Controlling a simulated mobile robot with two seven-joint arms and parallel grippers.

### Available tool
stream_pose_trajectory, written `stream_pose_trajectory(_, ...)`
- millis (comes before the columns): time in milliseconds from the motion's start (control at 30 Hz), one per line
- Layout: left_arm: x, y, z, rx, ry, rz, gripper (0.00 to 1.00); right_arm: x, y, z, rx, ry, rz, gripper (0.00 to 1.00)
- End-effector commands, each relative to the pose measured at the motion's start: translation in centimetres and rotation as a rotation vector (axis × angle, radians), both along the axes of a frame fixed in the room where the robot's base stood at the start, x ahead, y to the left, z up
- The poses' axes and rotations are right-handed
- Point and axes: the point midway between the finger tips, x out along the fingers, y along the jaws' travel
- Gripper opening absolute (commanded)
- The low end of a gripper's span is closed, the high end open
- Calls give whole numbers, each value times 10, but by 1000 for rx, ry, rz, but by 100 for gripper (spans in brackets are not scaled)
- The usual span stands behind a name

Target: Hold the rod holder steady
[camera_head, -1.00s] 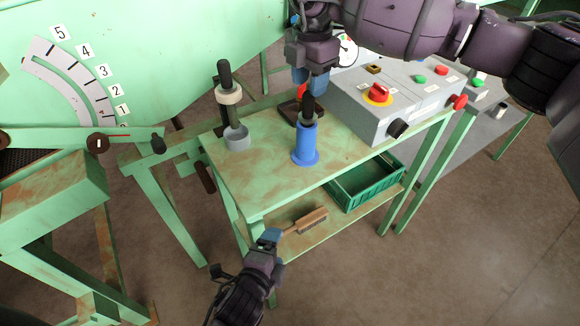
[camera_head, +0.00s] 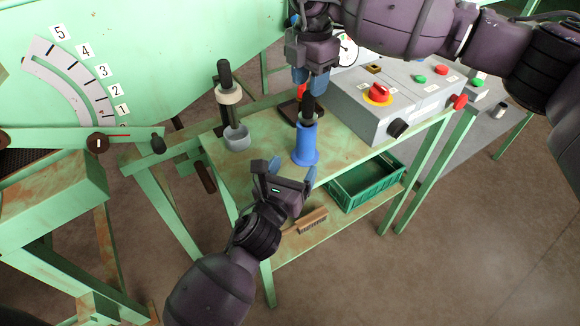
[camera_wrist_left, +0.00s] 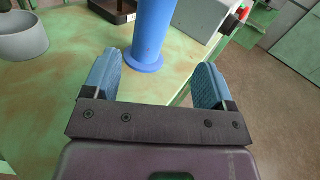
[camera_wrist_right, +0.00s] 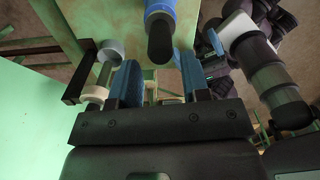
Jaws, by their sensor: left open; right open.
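The blue rod holder (camera_head: 305,146), a flanged cylinder, stands upright on the green table with a black-handled rod (camera_head: 308,108) in its top. It also shows in the left wrist view (camera_wrist_left: 149,35), beyond and between the open fingertips. My left gripper (camera_head: 287,172) is open and empty at the table's front edge, just short of the holder and apparently not touching it. My right gripper (camera_head: 309,84) is open above the rod's handle. In the right wrist view the handle (camera_wrist_right: 160,42) lies ahead, between the open fingers.
A grey cup (camera_head: 236,138) and a black-handled rod with a pale ring (camera_head: 228,95) stand at the table's left. A grey control box (camera_head: 380,110) borders the right side. A green crate (camera_head: 366,186) and a brush (camera_head: 305,222) lie on the lower shelf.

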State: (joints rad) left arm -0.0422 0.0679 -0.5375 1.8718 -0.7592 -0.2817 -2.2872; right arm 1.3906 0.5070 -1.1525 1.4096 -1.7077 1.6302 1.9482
Motion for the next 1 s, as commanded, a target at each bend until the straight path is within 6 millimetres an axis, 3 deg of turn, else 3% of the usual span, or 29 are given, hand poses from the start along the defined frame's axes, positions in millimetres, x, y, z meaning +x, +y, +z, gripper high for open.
stream_pose_trajectory(367,24,1,-2,90,-18,23,78,0,0,0,0,0,0,43)
stream_pose_trajectory(700,74,-16,-2,88,-16,23,78,0,0,0,0,0,0,43)
stream_pose_trajectory(1000,105,-26,-2,87,-16,23,78,0,0,0,0,0,0,43)
